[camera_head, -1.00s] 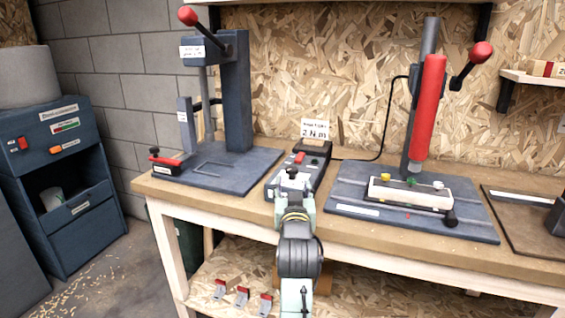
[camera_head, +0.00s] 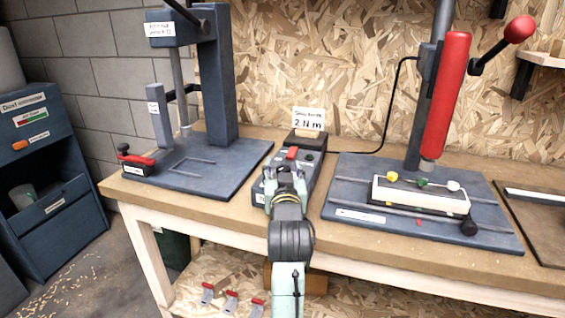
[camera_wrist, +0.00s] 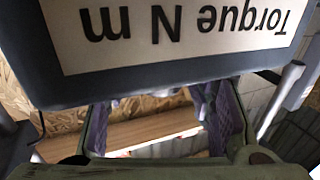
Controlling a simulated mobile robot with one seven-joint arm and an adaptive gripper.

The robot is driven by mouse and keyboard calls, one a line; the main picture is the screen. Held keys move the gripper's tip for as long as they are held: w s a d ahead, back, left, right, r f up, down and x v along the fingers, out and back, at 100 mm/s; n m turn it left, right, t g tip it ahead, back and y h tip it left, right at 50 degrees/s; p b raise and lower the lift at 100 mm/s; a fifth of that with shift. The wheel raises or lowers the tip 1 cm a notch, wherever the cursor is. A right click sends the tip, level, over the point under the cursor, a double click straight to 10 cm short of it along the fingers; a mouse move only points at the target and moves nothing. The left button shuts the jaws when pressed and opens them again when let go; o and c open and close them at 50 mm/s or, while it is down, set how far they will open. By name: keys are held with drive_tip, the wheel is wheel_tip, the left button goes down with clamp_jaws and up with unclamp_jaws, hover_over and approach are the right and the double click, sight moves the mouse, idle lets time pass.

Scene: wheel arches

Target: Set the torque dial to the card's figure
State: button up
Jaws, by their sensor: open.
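The card (camera_head: 308,119) stands upright at the back of the dark control box (camera_head: 316,176) and reads "2 N m". The box carries a red switch (camera_head: 291,153) and a small green button (camera_head: 309,157). My gripper (camera_head: 284,175) is at the near part of the box, its jaws open. The torque dial cannot be made out; my gripper and arm cover that part of the box. In the wrist view, an upside-down "Torque N m" label (camera_wrist: 180,30) fills the top, close beyond my open fingers (camera_wrist: 165,115). No dial shows between them.
A blue press (camera_head: 215,90) stands left of the box. A red-handled press (camera_head: 447,95) stands right, with a white fixture (camera_head: 420,194) on its base. A black cable runs behind the box. Bare workbench (camera_head: 240,205) shows along the front edge.

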drive_tip(key=shift+w, duration=0.15)
drive_tip(key=shift+r, duration=0.1)
drive_tip(key=c, duration=1.1)
